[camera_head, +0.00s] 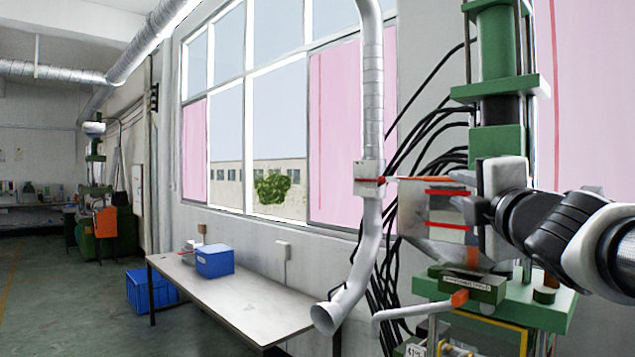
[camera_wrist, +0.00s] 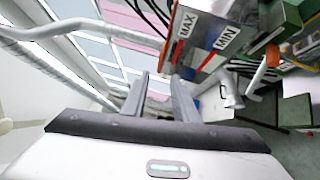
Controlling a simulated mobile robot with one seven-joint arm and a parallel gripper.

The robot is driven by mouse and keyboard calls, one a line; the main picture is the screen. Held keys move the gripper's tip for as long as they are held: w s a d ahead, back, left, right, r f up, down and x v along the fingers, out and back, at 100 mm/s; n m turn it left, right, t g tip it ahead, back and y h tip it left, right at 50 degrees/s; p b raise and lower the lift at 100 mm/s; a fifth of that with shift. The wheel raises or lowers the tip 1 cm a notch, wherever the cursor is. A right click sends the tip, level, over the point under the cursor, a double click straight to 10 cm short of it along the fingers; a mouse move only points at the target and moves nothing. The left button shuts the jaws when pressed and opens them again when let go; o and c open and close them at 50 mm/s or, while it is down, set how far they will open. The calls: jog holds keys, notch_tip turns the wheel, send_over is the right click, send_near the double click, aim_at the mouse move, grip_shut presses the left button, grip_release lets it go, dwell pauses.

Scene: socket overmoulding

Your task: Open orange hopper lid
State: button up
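The hopper (camera_head: 428,216) is a grey metal box with two red level lines, mounted on the green machine right of centre in the head view. It also shows at the top of the wrist view (camera_wrist: 207,28), with MAX and MIN labels. The orange lid (camera_head: 425,180) appears as a thin, nearly level strip along the hopper's top edge; its face is not visible. My gripper (camera_wrist: 161,74) has its two fingers apart with nothing seen between them, close beside the hopper. In the head view its white body is right of the hopper; contact with the lid cannot be told.
A silver duct (camera_head: 370,90) comes down just left of the hopper, with black cables behind. The green press column (camera_head: 497,60) rises behind my gripper.

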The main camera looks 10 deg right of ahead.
aim_at(440, 179)
jog(key=w, duration=0.3)
jog(key=w+r, duration=0.1)
jog(key=w, duration=0.3)
jog(key=w+d+p, duration=0.1)
jog(key=w, duration=0.2)
jog(key=shift+w+d+r, duration=0.1)
jog(key=shift+w+r, duration=0.1)
jog(key=shift+w, duration=0.15)
grip_shut()
jog(key=shift+r, duration=0.1)
dwell(0.7)
